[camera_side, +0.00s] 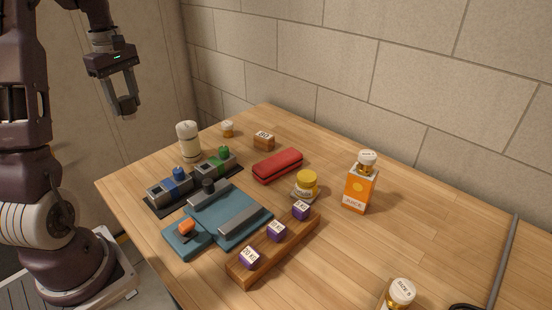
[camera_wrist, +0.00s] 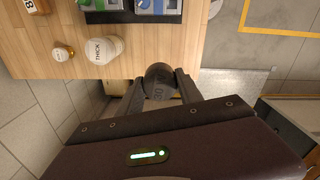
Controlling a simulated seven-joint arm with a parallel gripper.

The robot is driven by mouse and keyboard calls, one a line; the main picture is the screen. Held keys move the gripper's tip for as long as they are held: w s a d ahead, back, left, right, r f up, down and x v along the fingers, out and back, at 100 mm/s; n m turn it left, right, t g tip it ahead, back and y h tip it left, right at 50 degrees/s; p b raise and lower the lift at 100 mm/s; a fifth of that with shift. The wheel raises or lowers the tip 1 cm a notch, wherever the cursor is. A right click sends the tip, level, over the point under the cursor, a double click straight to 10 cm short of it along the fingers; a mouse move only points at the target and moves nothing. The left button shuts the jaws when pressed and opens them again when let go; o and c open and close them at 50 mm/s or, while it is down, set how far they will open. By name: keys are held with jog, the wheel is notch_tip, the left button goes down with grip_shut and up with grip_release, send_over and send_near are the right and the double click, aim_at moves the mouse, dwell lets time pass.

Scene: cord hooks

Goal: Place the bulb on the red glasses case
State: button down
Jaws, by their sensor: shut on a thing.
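The red glasses case (camera_side: 277,165) lies closed on the wooden table, right of the middle of the back part, with nothing on top. My gripper (camera_side: 124,108) is high at the upper left of the side view, beyond the table's left edge and far from the case. The red case is not in the wrist view.
Left of the case stand a white jar (camera_side: 188,142) and grey-green and grey-blue blocks (camera_side: 170,190). A small brown block (camera_side: 264,141) is behind it. A teal board (camera_side: 225,215) and wooden rack (camera_side: 245,268) lie in front.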

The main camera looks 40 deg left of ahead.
jog(key=w+d+m, duration=0.4)
jog(key=w+m, duration=0.1)
jog(key=w, duration=0.4)
jog(key=m, duration=1.1)
send_over(271, 163)
notch_tip(271, 163, down, 15)
jog(key=shift+s, duration=0.1)
jog(key=shift+f, duration=0.15)
jog(key=c, duration=0.8)
grip_release()
